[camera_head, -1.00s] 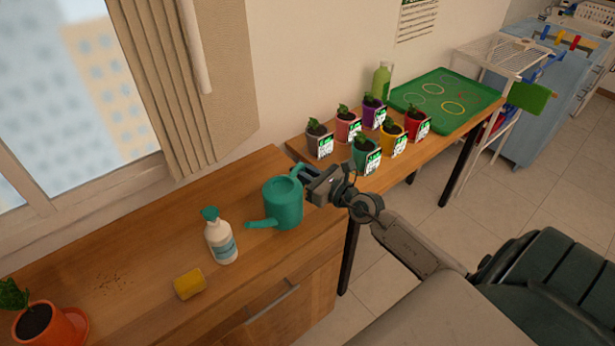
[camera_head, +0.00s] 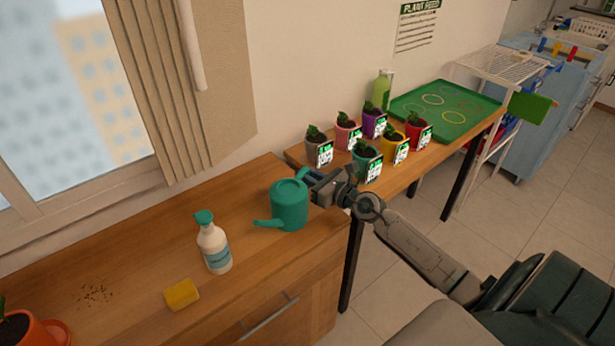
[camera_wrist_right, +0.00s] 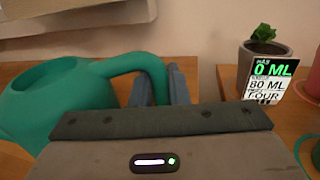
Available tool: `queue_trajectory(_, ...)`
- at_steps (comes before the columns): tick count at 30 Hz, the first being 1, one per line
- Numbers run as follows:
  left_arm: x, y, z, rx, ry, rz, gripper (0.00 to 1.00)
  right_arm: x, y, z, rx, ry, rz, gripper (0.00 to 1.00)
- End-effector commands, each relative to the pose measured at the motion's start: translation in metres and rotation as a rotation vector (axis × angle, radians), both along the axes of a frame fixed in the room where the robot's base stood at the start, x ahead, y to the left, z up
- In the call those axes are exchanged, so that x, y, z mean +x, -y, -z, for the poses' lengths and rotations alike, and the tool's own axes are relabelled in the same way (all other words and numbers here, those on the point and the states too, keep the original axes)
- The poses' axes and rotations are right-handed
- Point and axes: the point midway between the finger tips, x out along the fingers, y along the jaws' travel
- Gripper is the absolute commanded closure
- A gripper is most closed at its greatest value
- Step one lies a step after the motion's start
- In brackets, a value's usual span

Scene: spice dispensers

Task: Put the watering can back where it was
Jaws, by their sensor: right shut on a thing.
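The teal watering can (camera_head: 289,207) is upright at the right end of the wooden cabinet top, its spout pointing left. My right gripper (camera_head: 308,176) is shut on its handle from the right. The right wrist view shows the can (camera_wrist_right: 60,100) at the left, with its curved handle (camera_wrist_right: 140,64) running between the blue-grey fingers (camera_wrist_right: 160,86). I cannot tell whether the can's base touches the wood. My left gripper is not in view.
An orange plant pot (camera_head: 30,330) is at the lower left. Several small potted plants, a green bottle (camera_head: 381,88) and a green tray (camera_head: 447,112) are on the side table (camera_head: 402,177).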

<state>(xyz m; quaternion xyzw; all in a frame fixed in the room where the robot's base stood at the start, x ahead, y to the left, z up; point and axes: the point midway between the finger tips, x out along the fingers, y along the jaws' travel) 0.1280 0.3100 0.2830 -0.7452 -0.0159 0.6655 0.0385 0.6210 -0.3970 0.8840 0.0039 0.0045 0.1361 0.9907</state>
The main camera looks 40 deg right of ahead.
Motion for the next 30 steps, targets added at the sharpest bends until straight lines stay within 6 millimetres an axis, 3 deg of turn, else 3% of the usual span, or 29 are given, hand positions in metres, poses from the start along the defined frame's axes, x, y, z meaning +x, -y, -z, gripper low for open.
queue_trajectory(9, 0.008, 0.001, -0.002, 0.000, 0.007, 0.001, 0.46, 0.000, 0.000, 0.002, 0.002, 0.001, 0.000, 1.00)
queue_trajectory(10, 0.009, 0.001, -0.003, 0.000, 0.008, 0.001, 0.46, 0.000, 0.000, 0.002, 0.000, 0.000, 0.000, 0.80)
queue_trajectory(12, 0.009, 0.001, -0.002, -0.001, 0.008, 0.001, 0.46, 0.000, 0.000, 0.002, 0.000, 0.000, 0.000, 0.66)
queue_trajectory(13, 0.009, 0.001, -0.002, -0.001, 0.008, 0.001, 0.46, 0.000, 0.000, 0.002, 0.000, 0.000, 0.000, 0.64)
queue_trajectory(25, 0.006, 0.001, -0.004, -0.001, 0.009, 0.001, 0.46, 0.000, 0.000, -0.002, 0.000, 0.000, 0.000, 0.64)
queue_trajectory(28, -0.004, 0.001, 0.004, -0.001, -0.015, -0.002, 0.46, -0.013, 0.004, 0.002, -0.004, -0.003, -0.001, 0.64)
queue_trajectory(30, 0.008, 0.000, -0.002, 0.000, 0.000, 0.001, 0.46, -0.025, 0.006, 0.002, -0.004, -0.004, -0.003, 0.64)
